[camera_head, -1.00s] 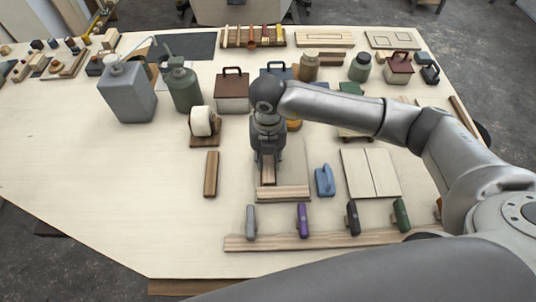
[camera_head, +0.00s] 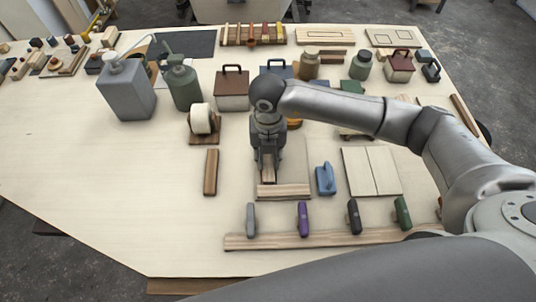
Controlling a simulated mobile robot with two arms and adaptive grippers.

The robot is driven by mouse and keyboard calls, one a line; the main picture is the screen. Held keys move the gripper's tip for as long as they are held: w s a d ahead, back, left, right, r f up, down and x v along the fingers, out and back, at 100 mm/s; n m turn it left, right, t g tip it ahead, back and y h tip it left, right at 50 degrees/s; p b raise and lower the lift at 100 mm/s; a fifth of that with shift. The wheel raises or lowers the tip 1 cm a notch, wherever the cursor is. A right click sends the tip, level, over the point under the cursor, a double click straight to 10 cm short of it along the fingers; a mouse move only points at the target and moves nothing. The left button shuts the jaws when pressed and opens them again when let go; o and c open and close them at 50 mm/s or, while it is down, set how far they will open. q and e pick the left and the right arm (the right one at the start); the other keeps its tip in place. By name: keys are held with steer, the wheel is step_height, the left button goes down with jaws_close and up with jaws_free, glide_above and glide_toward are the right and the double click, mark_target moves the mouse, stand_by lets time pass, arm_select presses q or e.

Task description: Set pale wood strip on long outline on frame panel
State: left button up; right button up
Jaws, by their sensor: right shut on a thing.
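The pale frame panel (camera_head: 297,160) lies flat on the table in front of my right arm. A wood strip (camera_head: 284,191) lies across its near edge. My right gripper (camera_head: 268,165) points down over the left part of the panel. It is shut on a narrow wood strip (camera_head: 268,173), which shows between its fingers and runs roughly toward the near edge. The gripper hides the strip's far end and any outline under it. I cannot tell whether the held strip touches the panel. My left gripper is not in view.
A darker wood strip (camera_head: 211,172) lies left of the panel, and a blue handled tool (camera_head: 325,179) stands to its right. Several handled clamps (camera_head: 303,219) line a long board (camera_head: 320,238) in front. A tape roll (camera_head: 202,121) stands behind left. The table's left front is clear.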

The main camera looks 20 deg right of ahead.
stand_by(0.3)
steer(key=o, duration=1)
steer(key=shift+r, duration=0.1)
step_height(320, 180, up, 12)
steer(key=shift+f, duration=0.1)
steer(key=shift+s+f, duration=0.1)
